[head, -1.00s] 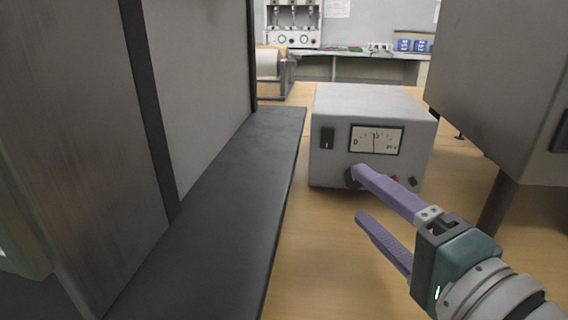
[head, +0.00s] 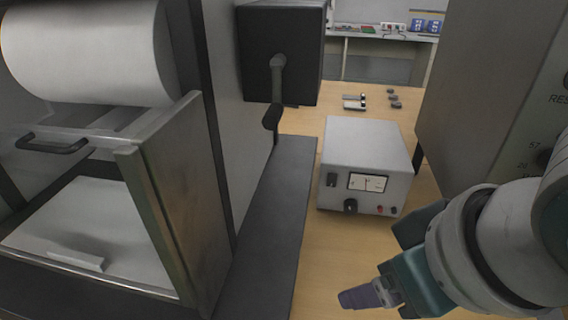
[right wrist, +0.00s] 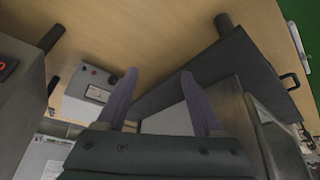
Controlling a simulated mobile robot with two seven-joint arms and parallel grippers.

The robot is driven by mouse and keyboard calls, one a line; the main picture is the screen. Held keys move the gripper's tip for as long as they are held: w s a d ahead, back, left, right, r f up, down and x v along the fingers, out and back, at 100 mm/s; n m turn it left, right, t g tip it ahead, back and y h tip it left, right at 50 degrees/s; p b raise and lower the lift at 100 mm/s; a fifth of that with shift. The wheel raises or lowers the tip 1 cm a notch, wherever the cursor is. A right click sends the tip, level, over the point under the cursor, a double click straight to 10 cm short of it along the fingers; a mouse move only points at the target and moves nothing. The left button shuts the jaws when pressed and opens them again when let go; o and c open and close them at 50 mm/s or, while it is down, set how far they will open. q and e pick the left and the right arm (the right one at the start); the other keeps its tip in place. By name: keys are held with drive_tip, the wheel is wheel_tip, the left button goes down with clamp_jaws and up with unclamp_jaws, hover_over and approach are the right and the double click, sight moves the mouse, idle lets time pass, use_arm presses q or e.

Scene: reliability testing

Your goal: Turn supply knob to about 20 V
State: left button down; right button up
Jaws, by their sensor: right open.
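The power supply (head: 362,150) is a light grey box on the wooden bench. Its front has a black switch (head: 332,180), a white needle meter (head: 367,182), a black knob (head: 350,205) and small red and dark terminals. The meter needle looks near mid-scale, but the reading is too small to tell. The supply also shows in the right wrist view (right wrist: 88,95). My right gripper (head: 350,298), with purple fingers, is nearer the camera and apart from the knob. In the right wrist view its fingers (right wrist: 160,82) are spread with nothing between them. My left gripper is out of view.
A machine with a large white roll (head: 90,50) and a dark ledge (head: 265,220) stands left. A dark box with a crank handle (head: 276,75) juts above the ledge. A grey cabinet (head: 475,90) stands right. Small parts (head: 355,102) lie behind the supply.

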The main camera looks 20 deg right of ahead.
drive_tip(key=w+d+f+m+t+h+b, duration=0.1)
drive_tip(key=w+d+f+m+h+b, duration=0.2)
drive_tip(key=w+f+b, duration=0.65)
drive_tip(key=m+t+h+b, duration=0.2)
drive_tip(key=m+b, duration=0.2)
drive_tip(key=b, duration=0.2)
approach(352, 208)
drive_tip(key=b+x, duration=0.3)
drive_tip(key=x, duration=0.4)
drive_tip(key=shift+w+d+f, duration=0.1)
drive_tip(key=shift+w+f, duration=0.1)
drive_tip(key=shift+f, duration=0.05)
drive_tip(key=shift+w+d+f, duration=0.3)
drive_tip(key=shift+w+f, duration=0.15)
clamp_jaws()
